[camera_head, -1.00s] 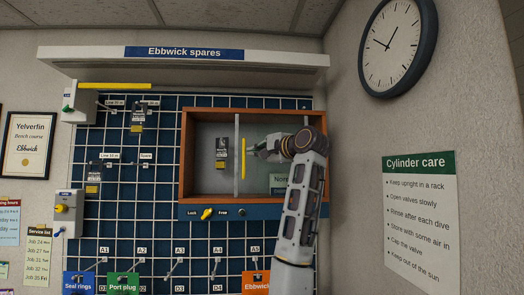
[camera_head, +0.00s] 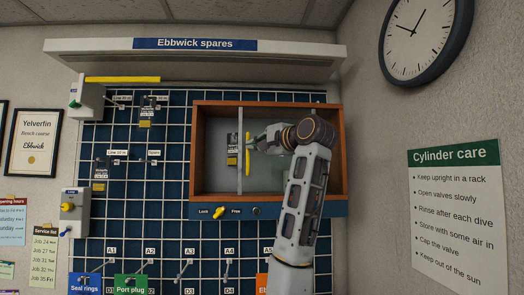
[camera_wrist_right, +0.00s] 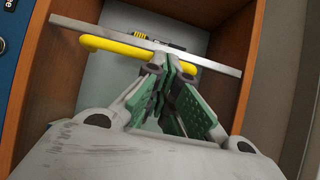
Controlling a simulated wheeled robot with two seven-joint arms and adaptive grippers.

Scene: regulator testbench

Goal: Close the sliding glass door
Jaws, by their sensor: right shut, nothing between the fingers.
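The sliding glass door shows as a pale upright edge bar (camera_head: 240,172) with a yellow handle (camera_head: 247,165) along it. It stands left of the middle of the orange-brown framed cabinet (camera_head: 197,150). My right gripper (camera_head: 254,143) is shut and empty, its fingertips at the handle's right side. In the right wrist view, its fingertips (camera_wrist_right: 158,62) are against or very close to the yellow handle (camera_wrist_right: 105,44), beside the pale edge bar (camera_wrist_right: 75,24); contact is hard to tell. My right forearm hides much of the cabinet's right part. My left gripper is not in view.
A small dark and yellow item (camera_head: 232,150) hangs inside the cabinet, partly behind the edge bar. A yellow lock knob (camera_head: 218,212) is on the strip below, between "Lock" and "Free". A gridded blue board (camera_head: 160,190) with hooks is left of the cabinet.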

